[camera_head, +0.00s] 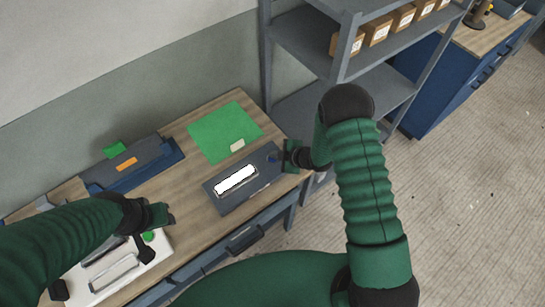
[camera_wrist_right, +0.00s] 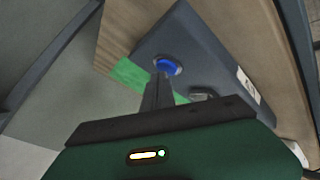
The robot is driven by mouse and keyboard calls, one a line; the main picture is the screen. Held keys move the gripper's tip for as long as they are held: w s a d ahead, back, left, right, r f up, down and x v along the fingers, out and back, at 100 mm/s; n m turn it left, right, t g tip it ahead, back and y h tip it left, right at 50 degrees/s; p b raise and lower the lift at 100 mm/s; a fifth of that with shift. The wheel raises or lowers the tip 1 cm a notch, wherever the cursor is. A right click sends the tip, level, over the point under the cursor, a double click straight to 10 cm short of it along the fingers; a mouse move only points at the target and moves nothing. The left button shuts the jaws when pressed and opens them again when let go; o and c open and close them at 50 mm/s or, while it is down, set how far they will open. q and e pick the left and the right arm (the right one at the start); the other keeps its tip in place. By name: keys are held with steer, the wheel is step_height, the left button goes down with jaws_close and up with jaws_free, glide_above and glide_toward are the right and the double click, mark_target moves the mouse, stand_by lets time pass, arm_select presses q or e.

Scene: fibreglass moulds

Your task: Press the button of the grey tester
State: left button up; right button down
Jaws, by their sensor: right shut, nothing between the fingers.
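The grey tester (camera_head: 222,204) lies flat on the wooden table, with a bright white panel (camera_head: 236,179) on its top. Its round blue button (camera_wrist_right: 168,66) shows clearly in the wrist view; in the head view the button (camera_head: 271,157) is small, beside my gripper. My right gripper (camera_head: 279,158) is shut and empty at the tester's right end. In the wrist view its fingertips (camera_wrist_right: 160,76) overlap the button's lower edge; I cannot tell whether they touch it. My left gripper (camera_head: 167,214) is above the table's left part, away from the tester; its finger opening is unclear.
A green mat (camera_head: 215,128) with a small pale block (camera_head: 237,145) lies behind the tester. A blue tray (camera_head: 135,172) and a white board (camera_head: 117,271) are to the left. A grey shelf (camera_head: 345,45) with cardboard boxes stands behind the table's right end.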

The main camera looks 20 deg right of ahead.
steer(key=shift+f, duration=0.1)
stand_by(0.3)
steer(key=shift+r+p, duration=0.55)
steer(key=shift+r, duration=0.3)
step_height(320, 180, up, 5)
steer(key=p, duration=0.3)
steer(key=shift+r+p, duration=0.1)
steer(key=shift+p, duration=0.3)
